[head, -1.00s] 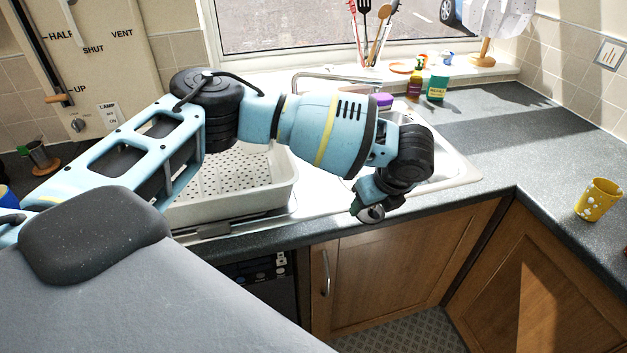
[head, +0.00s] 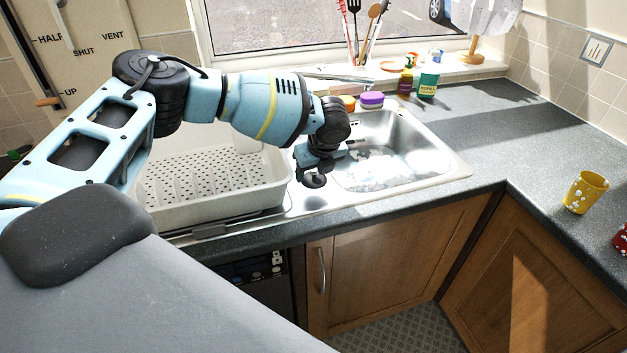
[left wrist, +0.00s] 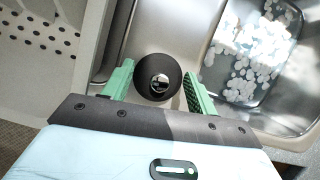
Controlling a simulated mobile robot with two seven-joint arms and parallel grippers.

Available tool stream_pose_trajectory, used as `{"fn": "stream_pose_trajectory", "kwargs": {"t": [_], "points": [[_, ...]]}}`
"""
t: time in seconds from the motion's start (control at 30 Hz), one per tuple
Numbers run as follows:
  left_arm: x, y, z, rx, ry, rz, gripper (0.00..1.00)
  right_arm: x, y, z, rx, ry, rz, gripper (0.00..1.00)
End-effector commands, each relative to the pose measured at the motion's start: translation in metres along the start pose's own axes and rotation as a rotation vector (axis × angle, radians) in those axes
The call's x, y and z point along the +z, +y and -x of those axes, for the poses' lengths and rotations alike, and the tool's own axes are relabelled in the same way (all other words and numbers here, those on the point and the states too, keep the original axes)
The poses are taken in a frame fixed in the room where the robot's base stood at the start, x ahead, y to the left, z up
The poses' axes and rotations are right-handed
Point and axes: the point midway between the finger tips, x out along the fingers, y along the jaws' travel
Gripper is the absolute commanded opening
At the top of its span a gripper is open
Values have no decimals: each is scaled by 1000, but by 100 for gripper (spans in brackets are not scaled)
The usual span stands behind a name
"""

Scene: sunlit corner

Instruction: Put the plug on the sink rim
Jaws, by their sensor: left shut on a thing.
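The plug is a black round disc with a shiny metal centre, clear in the left wrist view (left wrist: 158,66). It also shows as a dark round shape in the head view (head: 314,181). My left gripper (head: 315,170) is shut on it, with green fingers on both sides in the left wrist view (left wrist: 157,84). The plug is over the steel strip left of the basin; whether it touches the steel I cannot tell. The sink rim (head: 452,173) is bare steel around the basin (head: 385,130), which holds whitish foam. My right gripper is not in view.
A cream dish rack (head: 215,205) stands just left of the plug. Sponges (head: 371,99) and bottles (head: 428,85) stand behind the basin. A yellow cup (head: 586,192) is on the right worktop, which has free room. Cupboards are below the front edge.

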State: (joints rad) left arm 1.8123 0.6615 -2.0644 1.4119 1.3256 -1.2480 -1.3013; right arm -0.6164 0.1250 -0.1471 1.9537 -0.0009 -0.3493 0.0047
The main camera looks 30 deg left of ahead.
Motion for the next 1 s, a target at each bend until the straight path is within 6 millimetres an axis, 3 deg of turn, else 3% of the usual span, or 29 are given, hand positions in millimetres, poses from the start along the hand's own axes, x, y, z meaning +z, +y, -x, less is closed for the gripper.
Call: {"fn": "stream_pose_trajectory", "kwargs": {"t": [0.2,0.5,0.9,0.93,1.0], "points": [[1,0,-3,-1,0,0,35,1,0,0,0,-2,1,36],[-11,0,-31,-2,-1,0,35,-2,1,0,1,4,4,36],[-14,0,-36,0,2,0,35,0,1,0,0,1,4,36],[-13,0,-36,0,1,0,62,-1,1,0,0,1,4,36],[-13,0,-36,-1,1,0,71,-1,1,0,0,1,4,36]]}}
